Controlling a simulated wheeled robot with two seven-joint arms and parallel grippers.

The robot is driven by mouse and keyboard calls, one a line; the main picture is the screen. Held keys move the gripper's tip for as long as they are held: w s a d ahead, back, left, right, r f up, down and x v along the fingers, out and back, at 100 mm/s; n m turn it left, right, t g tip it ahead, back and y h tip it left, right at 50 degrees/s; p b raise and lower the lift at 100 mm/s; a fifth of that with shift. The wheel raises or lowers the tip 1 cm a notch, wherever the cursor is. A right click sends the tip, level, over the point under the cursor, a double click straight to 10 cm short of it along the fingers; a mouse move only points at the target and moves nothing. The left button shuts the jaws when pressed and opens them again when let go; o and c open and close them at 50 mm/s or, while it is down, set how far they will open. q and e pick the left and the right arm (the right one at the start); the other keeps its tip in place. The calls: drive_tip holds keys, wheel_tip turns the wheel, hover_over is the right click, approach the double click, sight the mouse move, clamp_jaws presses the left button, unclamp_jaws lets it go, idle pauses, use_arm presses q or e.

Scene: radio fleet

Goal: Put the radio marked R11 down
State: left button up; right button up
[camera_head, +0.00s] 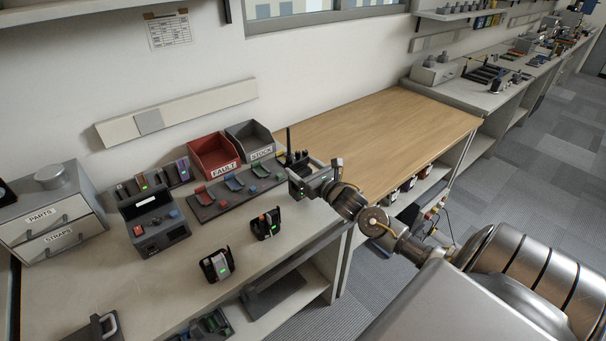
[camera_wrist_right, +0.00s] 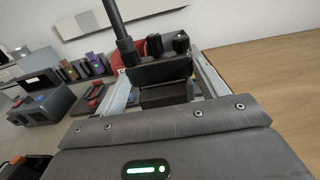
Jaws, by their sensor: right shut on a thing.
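A black radio with a tall antenna and knobs (camera_wrist_right: 160,72) is between the fingers of my right gripper (camera_wrist_right: 163,90), which is shut on it. In the head view the radio (camera_head: 297,166) is held by the right gripper (camera_head: 314,178) above the bench's right end, near the wooden top. I cannot read a mark on the radio, and its lower part is hidden by the gripper. My left gripper is not in view.
A red FAULT bin (camera_head: 214,154) and a grey STOCK bin (camera_head: 250,141) stand at the back. A rack with coloured items (camera_head: 236,188) lies before them. Two small black units (camera_head: 217,265) (camera_head: 265,223) stand nearer the front. The wooden tabletop (camera_head: 390,130) is clear.

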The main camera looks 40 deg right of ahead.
drive_tip(key=shift+f, duration=1.05)
drive_tip(key=shift+f, duration=0.1)
drive_tip(key=o, duration=1.2)
drive_tip(key=shift+a, duration=0.1)
drive_tip(key=shift+o, duration=0.2)
drive_tip(key=shift+s, duration=0.15)
drive_tip(key=s+b, duration=0.1)
drive_tip(key=s, duration=1)
drive_tip(key=shift+s+b, duration=0.4)
drive_tip(key=shift+a, duration=0.25)
